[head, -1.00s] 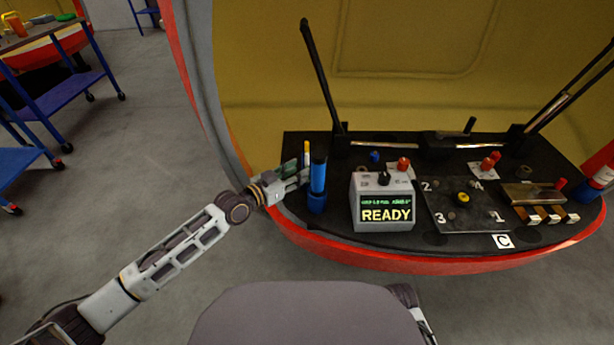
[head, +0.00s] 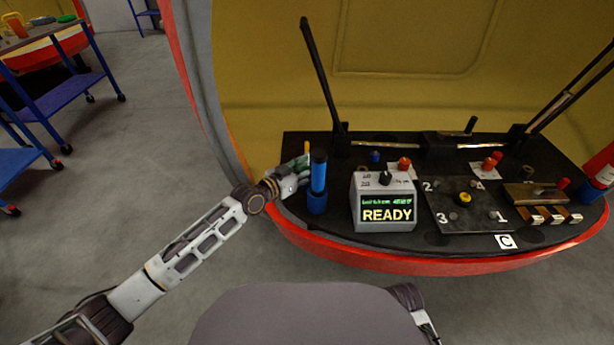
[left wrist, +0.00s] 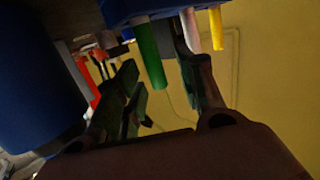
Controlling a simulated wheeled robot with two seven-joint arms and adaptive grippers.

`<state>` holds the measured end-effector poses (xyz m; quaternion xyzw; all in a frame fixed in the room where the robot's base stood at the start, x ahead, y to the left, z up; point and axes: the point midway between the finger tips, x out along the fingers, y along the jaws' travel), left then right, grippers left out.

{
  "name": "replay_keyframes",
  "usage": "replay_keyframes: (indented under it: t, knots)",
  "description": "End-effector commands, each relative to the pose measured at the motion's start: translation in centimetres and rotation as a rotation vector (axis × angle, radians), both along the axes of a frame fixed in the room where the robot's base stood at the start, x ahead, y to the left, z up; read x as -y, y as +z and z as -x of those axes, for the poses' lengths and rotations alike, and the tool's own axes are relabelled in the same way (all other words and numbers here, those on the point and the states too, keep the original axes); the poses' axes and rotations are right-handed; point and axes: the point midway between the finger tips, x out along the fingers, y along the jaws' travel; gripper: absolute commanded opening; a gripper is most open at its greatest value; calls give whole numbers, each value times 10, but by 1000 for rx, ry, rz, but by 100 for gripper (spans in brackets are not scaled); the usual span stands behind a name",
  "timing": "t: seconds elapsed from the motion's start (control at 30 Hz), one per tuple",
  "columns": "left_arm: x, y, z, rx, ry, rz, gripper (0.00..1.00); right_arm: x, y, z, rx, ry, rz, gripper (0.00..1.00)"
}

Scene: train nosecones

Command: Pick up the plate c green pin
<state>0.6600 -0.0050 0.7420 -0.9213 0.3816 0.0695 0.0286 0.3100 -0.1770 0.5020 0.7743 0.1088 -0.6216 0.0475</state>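The green pin (left wrist: 150,55) stands in a blue holder (left wrist: 150,9); the left wrist view shows it upside down, so the pin points downward there. My left gripper (left wrist: 158,62) is open, with one finger on each side of the green pin; I cannot tell whether either finger touches it. In the head view my left gripper (head: 302,172) is at the left end of the black console, behind a blue cylinder (head: 318,172), and the green pin is hard to separate from the fingers. A plate marked C (head: 505,241) is at the console's front right. My right gripper is out of view.
A yellow pin (left wrist: 217,28) and a pale pin (left wrist: 190,30) stand close beside the right finger in the wrist view. A grey box reading READY (head: 388,214) stands right of the cylinder. A numbered plate (head: 470,222) lies farther right.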

Motion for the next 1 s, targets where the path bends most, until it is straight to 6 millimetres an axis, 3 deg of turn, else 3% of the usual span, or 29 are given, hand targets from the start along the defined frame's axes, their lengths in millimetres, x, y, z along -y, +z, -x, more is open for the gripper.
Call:
replay_keyframes:
  t: [0.2, 0.53, 1.0]
  knots:
    - [0, 0, 0, 0, 0, 0, 39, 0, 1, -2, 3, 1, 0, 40]
    - [0, 0, 0, 0, 0, 0, 0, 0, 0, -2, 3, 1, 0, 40]
    - [0, 5, 0, 2, 0, 1, 0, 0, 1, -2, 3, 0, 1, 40]
